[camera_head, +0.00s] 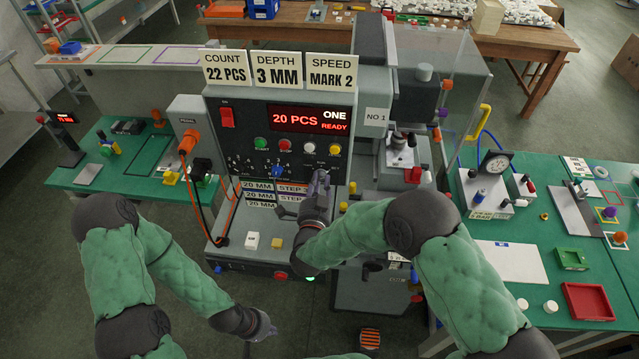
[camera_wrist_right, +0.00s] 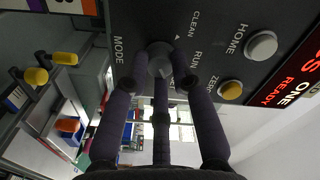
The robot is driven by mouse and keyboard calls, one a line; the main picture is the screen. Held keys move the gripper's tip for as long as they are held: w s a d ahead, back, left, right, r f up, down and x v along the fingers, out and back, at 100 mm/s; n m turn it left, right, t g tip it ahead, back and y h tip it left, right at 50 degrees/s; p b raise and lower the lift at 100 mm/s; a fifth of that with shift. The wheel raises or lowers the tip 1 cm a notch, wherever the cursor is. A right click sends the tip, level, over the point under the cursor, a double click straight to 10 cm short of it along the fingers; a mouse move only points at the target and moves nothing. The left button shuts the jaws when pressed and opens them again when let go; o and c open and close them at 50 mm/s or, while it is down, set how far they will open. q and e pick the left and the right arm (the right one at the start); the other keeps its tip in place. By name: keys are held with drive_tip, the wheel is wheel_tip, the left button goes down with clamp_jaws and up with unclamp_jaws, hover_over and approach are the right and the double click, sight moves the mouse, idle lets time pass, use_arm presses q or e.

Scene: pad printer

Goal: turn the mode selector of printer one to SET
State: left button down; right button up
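Printer one (camera_head: 262,100) stands in the middle of the head view, its display reading 20 PCS, ONE, READY. The mode selector (camera_wrist_right: 160,54) is a grey knob in the right wrist view, beside the labels MODE, CLEAN and RUN. No SET label is readable there, and the fingers cover part of the dial. My right gripper (camera_wrist_right: 160,72) has its dark fingertips closed in around the knob.
Close to the selector are a white HOME button (camera_wrist_right: 261,46) and a yellow ZERO button (camera_wrist_right: 230,90). A blue knob (camera_head: 277,172) and a red switch (camera_head: 227,117) are also on the panel. An orange plug (camera_head: 188,141) with cables is at its left.

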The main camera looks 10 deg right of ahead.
drive_tip(key=o, duration=0.3)
drive_tip(key=shift+o, duration=0.2)
drive_tip(key=v, duration=1.2)
drive_tip(key=shift+w+f, duration=0.1)
